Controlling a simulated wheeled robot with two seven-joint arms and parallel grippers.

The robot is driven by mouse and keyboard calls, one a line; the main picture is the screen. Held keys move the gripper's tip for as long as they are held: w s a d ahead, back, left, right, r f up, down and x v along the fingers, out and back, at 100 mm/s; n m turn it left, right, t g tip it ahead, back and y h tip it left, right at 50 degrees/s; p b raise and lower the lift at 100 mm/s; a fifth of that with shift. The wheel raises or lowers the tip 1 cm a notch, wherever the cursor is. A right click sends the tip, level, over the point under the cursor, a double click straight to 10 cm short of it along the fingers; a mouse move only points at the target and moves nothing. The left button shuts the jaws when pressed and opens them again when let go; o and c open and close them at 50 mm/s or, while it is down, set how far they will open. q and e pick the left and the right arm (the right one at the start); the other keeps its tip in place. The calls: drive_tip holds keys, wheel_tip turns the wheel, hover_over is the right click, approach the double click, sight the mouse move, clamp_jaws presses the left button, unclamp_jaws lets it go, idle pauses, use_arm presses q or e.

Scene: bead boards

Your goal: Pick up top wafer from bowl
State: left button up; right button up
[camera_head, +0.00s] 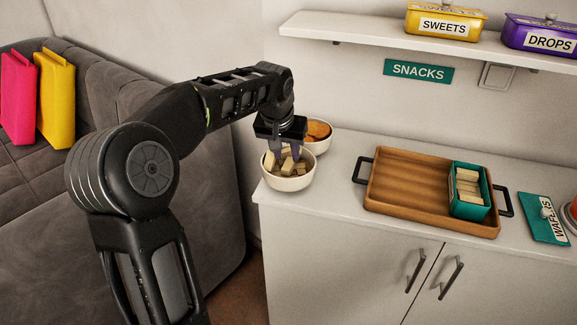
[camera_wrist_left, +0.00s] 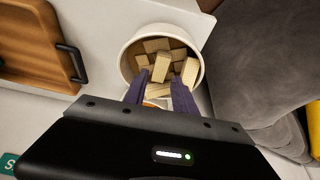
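A white bowl (camera_head: 288,184) of pale tan wafers (camera_head: 287,166) stands at the counter's left end. In the left wrist view the bowl (camera_wrist_left: 126,62) holds several wafers lying at different angles. One wafer (camera_wrist_left: 161,66) shows between and just beyond my fingertips, and another (camera_wrist_left: 189,71) leans at the right. My left gripper (camera_head: 285,155) points down into the bowl's opening. In the left wrist view its fingers (camera_wrist_left: 159,82) are apart, with no wafer clearly clamped. The gripper hides part of the bowl's near side there. My right gripper is not in view.
A second bowl (camera_head: 322,143) with orange snacks stands close behind. A wooden tray (camera_head: 405,190) holds a teal box (camera_head: 467,208) of wafers. A teal wafers lid (camera_head: 541,218) lies at the right. A shelf (camera_head: 370,35) overhangs the counter; the counter between bowl and tray is clear.

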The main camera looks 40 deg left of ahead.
sight(289, 163)
use_arm(q)
drive_tip(key=x, duration=0.4)
drive_tip(key=shift+f, duration=0.1)
drive_tip(key=shift+s, duration=0.1)
idle(0.3)
clamp_jaws()
